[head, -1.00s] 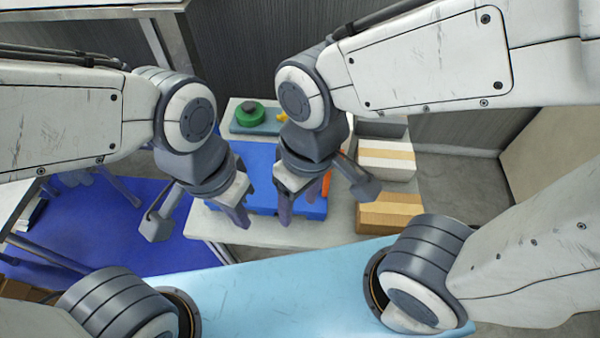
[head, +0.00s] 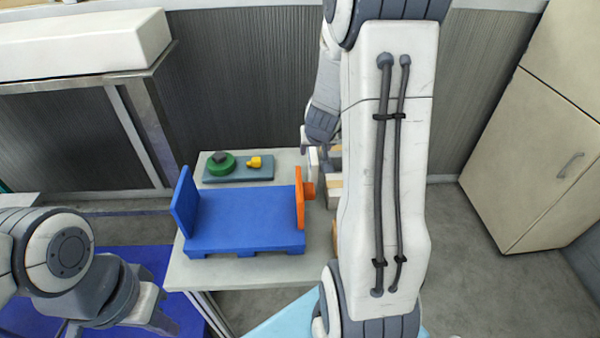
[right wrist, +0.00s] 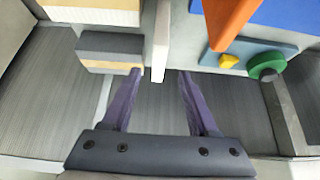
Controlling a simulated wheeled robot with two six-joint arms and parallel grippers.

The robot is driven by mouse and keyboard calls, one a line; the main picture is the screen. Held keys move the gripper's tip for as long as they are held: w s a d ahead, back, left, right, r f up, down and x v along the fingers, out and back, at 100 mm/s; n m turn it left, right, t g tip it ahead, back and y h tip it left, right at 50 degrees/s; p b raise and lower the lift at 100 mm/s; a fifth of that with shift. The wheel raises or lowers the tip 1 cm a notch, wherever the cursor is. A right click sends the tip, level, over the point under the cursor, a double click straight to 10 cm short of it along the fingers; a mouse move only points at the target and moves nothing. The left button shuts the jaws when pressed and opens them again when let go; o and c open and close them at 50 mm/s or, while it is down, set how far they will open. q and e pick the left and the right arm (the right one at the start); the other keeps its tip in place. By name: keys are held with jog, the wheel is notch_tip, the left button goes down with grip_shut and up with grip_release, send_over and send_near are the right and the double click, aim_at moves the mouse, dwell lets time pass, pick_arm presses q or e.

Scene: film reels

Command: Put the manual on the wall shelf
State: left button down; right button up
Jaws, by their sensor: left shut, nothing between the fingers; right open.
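A thin white upright slab (right wrist: 161,40), perhaps the manual, stands at the table's edge. It also shows in the head view (head: 312,165), beside the orange end piece. My right gripper (right wrist: 160,76) is open, with the slab's near end between its fingertips, apparently without contact. In the head view the right gripper (head: 309,148) is small and partly hidden by my arm. My left gripper (head: 150,312) is shut and empty at the lower left, its fingertips hard to make out. I cannot clearly identify the wall shelf.
A blue rack (head: 245,222) with an orange end (head: 300,195) stands on the pale table (head: 215,278). Behind it, a blue-grey board (head: 240,175) holds a green reel and yellow piece. Boxes (right wrist: 110,48) sit beside the slab. A beige cabinet (head: 540,150) stands right.

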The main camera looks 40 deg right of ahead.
aim_at(314, 155)
jog(key=b+x, duration=0.3)
jog(key=x, duration=0.2)
jog(key=shift+s, duration=0.2)
jog(key=shift+w+d+f, duration=0.2)
jog(key=shift+w+f, duration=0.1)
jog(key=shift+f, duration=0.15)
jog(key=b+x, duration=0.3)
jog(key=x, duration=0.1)
jog(key=shift+f, duration=0.3)
jog(key=shift+w, duration=0.1)
grip_shut()
